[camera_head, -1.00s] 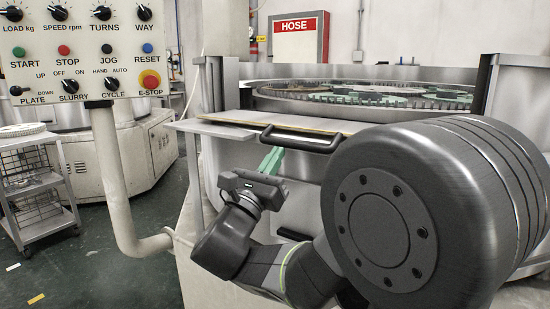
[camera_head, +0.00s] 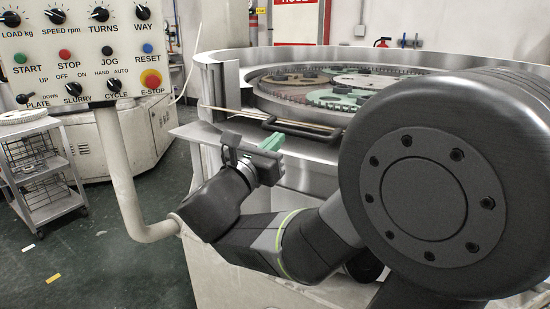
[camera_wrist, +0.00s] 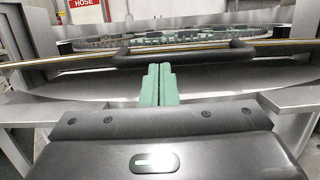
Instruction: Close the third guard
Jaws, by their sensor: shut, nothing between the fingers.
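The guard (camera_head: 230,111) at the front of the round lapping machine shows as a thin panel with a yellowish edge, seen almost edge-on. Its dark bar handle (camera_head: 302,129) is at the front right; the handle also spans the middle of the wrist view (camera_wrist: 185,53). My gripper (camera_head: 272,141) has green fingers pressed together and empty. In the wrist view the fingertips (camera_wrist: 159,70) lie just below the handle in the picture, pointing at the guard. I cannot tell whether they touch it. My arm hides the machine's right front, and no other guard shows clearly.
The machine's metal rim (camera_head: 225,62) surrounds gear-edged plates (camera_head: 335,95). A control panel (camera_head: 85,50) on a bent pipe (camera_head: 125,185) stands close at the left. A wire-shelved trolley (camera_head: 42,170) is further left.

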